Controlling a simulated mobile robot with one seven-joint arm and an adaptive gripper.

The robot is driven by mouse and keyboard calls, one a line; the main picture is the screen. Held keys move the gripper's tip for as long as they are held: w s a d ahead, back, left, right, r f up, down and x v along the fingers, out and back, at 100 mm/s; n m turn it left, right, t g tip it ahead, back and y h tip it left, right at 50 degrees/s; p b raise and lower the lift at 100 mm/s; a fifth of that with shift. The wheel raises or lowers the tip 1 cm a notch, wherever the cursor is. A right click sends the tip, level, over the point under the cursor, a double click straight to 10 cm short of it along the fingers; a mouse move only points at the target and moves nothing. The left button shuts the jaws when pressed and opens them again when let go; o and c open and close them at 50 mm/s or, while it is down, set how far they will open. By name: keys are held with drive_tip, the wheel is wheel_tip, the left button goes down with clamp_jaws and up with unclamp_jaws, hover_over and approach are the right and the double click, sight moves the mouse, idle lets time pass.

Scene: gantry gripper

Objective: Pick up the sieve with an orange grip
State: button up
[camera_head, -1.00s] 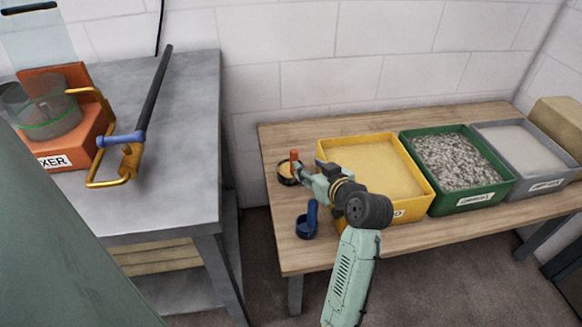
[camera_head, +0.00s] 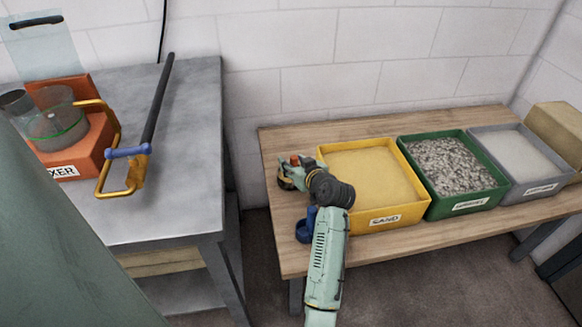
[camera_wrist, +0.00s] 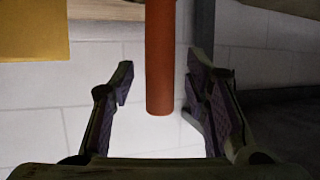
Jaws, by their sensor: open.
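The sieve's orange grip (camera_head: 294,160) stands upright at the left end of the wooden table in the head view. The dark sieve bowl (camera_head: 283,184) is mostly hidden by my gripper and arm. In the wrist view the orange grip (camera_wrist: 160,60) reaches down between the two fingers of my gripper (camera_wrist: 159,82). Gaps show on both sides of the grip, so the fingers appear apart from it. My gripper is open and holds nothing. In the head view its fingers are too small to make out.
A blue scoop (camera_head: 304,232) lies close to my arm at the table's front left. A yellow sand bin (camera_head: 386,219) stands just right of my gripper, then green (camera_head: 468,204) and grey (camera_head: 541,188) bins. A grey bench (camera_head: 196,120) with an orange mixer (camera_head: 85,160) is at left.

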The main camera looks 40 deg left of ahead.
clamp_jaws()
idle(0.5)
drive_tip(key=shift+r, duration=0.1)
